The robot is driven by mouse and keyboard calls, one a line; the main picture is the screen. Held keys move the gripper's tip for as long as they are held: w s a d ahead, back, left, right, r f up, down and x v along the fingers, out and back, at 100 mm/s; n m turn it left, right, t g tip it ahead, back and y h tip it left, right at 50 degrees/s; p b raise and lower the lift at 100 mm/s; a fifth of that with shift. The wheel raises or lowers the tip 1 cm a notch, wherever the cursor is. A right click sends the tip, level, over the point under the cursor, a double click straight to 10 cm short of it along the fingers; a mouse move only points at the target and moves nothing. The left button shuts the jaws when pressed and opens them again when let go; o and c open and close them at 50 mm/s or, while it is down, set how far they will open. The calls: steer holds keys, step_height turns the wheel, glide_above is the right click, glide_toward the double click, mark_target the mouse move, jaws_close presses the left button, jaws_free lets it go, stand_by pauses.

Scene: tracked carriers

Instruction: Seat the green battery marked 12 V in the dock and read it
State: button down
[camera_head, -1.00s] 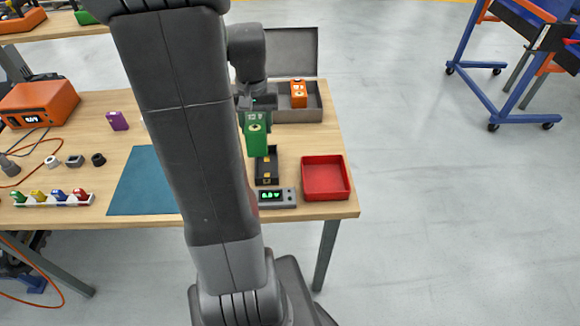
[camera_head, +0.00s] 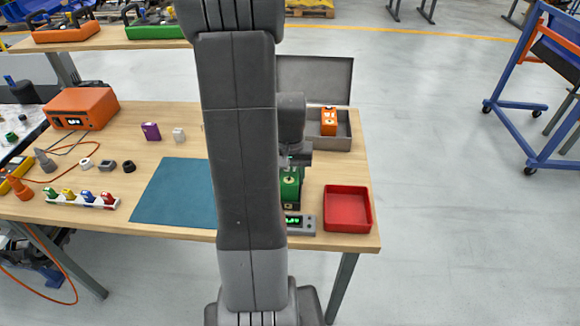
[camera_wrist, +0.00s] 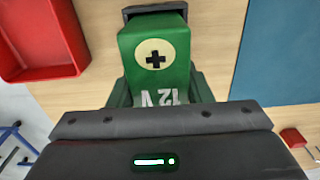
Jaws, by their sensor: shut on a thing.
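The green battery (camera_head: 290,188) is held upright by my gripper (camera_head: 296,163) over the dock's spot on the right of the bench. In the wrist view the battery (camera_wrist: 160,85) shows a plus sign on a cream disc and "12 V" upside down. A dark end of the dock (camera_wrist: 135,11) shows just beyond it. The rest of the dock is hidden behind the battery and my arm, so I cannot tell how deep the battery sits. The dock's grey meter (camera_head: 307,229) has lit green digits, too small to read. My gripper is shut on the battery.
A red tray (camera_head: 347,190) stands right of the dock. An open grey case (camera_head: 345,143) with an orange battery (camera_head: 329,122) is behind. A teal mat (camera_head: 175,195) lies to the left. An orange box (camera_head: 82,108) stands far left.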

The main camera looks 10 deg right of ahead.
steer(key=shift+f, duration=0.2)
steer(key=shift+f, duration=0.1)
steer(key=c, duration=0.7)
jaws_free()
steer(key=shift+f, duration=0.1)
step_height(320, 180, up, 12)
steer(key=shift+r+p, duration=0.2)
steer(key=shift+p, duration=0.15)
